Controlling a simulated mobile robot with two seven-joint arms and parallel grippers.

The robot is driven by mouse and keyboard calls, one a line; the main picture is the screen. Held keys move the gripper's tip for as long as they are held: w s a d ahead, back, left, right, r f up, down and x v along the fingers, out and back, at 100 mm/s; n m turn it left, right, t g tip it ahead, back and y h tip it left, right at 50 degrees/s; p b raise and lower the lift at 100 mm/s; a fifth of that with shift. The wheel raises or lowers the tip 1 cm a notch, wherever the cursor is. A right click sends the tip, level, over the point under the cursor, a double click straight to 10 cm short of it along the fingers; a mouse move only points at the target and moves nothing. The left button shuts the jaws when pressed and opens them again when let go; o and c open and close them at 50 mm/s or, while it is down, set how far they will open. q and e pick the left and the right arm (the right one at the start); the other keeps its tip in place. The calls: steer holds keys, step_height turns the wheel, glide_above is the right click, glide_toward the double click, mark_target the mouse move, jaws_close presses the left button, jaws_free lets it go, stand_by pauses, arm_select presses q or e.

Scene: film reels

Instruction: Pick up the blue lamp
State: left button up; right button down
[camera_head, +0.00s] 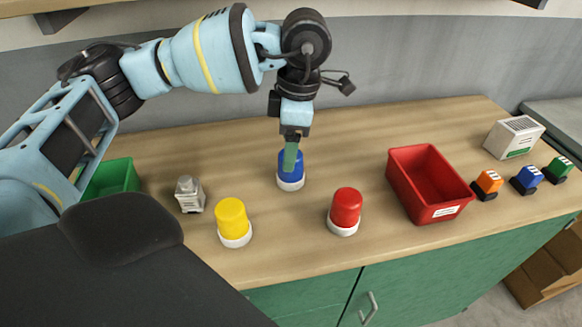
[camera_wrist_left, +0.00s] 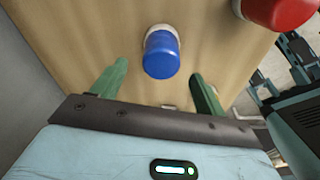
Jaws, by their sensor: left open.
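The blue lamp (camera_head: 290,170), a blue cylinder on a white base, stands upright on the wooden counter. In the left wrist view the blue lamp (camera_wrist_left: 161,54) lies ahead of the gap between the green fingers. My left gripper (camera_head: 291,155) is pointed down over the lamp and overlaps its top in the head view. It is open and empty, with its fingertips (camera_wrist_left: 158,72) spread to either side in the wrist view. Whether the fingers touch the lamp cannot be told. My right gripper is not in view.
A yellow lamp (camera_head: 233,220) and a red lamp (camera_head: 345,210) stand nearer the front edge. A red bin (camera_head: 447,212) is to the right, with several coloured switch-like blocks beyond. A grey device (camera_head: 189,195) and a green bin (camera_head: 112,178) are left.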

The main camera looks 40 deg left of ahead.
mark_target(292, 181)
arm_select(q)
steer(key=shift+f, duration=2.55)
steer(key=c, duration=1.1)
